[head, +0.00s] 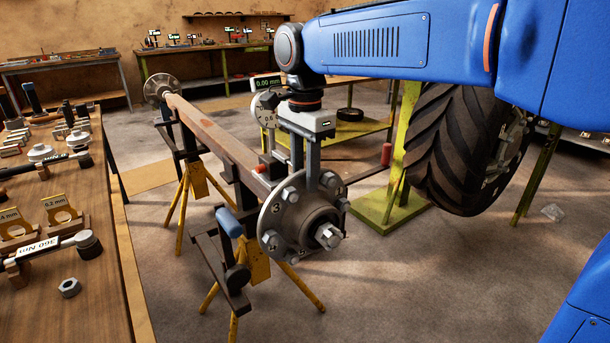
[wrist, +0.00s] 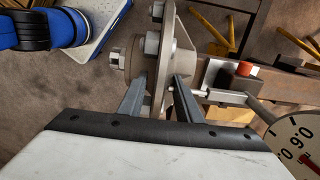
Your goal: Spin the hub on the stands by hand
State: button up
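The hub (head: 298,218) is a round grey flange with several studs and a large hex nut at its centre. It sits on the near end of a brown axle beam (head: 222,141) held on yellow-legged stands (head: 255,256). My gripper (head: 305,178) points down at the hub's upper rim, one finger on the outer face side and one behind. In the wrist view, the hub flange (wrist: 166,62) lies between the spread fingers of my gripper (wrist: 160,84). The fingers look apart around the rim; whether either touches it I cannot tell.
A dial gauge (head: 264,110) with a 0.00 mm readout stands close beside my gripper; its dial also shows in the wrist view (wrist: 297,148). A workbench (head: 85,225) with tools is at left. A large tyre (head: 455,150) is at right.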

jog(key=shift+f, duration=0.25)
grip_shut()
jog(key=shift+s+a, duration=0.1)
jog(key=shift+a, duration=0.05)
